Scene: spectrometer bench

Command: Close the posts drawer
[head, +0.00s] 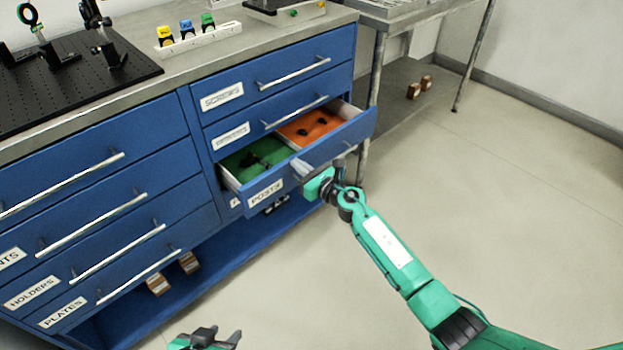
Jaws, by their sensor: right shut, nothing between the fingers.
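The posts drawer (348,132) is blue, labelled POSTS, and stands pulled out of the right-hand stack of the blue cabinet. Its inside has a green section (272,150) at left and an orange section (322,121) at right, each with small dark parts. My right gripper (301,169) is shut and empty, with its tips at the drawer's front face, just right of the label; I cannot tell whether they touch it. It hides part of the front and handle. My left gripper (206,338) is low at the bottom edge, well away from the drawer; its fingers look apart.
Shut drawers with bar handles fill the cabinet (106,168) around the posts drawer. The bench top carries a black breadboard (80,80) and a white rack (200,38) of coloured pieces. A metal table (375,75) stands at right. The floor (500,190) is clear.

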